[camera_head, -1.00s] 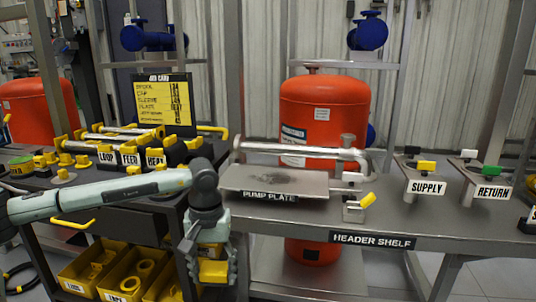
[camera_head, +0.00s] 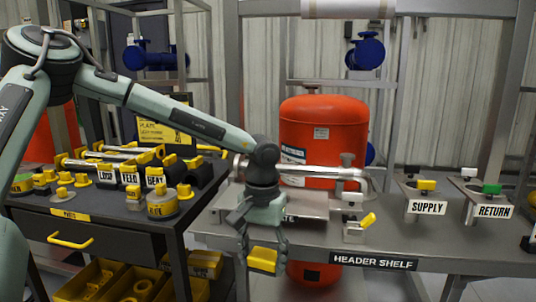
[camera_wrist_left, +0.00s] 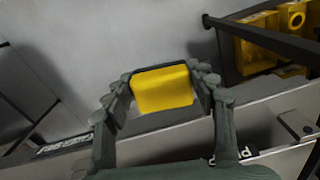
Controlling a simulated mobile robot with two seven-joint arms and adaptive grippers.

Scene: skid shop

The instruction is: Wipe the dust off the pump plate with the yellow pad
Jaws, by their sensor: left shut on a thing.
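My left gripper (camera_head: 263,250) is shut on the yellow pad (camera_head: 262,261) and holds it in the air in front of the shelf edge. In the left wrist view the pad (camera_wrist_left: 162,89) sits between the two fingers (camera_wrist_left: 163,90). The pump plate (camera_head: 308,203) is a flat grey plate on the header shelf, behind my left wrist and partly hidden by it. Its label is mostly covered in the head view; part of a label shows in the wrist view. I cannot make out dust on the plate. My right gripper is not in view.
A silver pipe (camera_head: 322,173) runs above the plate, with an orange tank (camera_head: 324,125) behind. A small block with a yellow lever (camera_head: 367,220) stands right of the plate. The parts bench (camera_head: 120,215) is at the left, with yellow bins (camera_head: 90,280) below.

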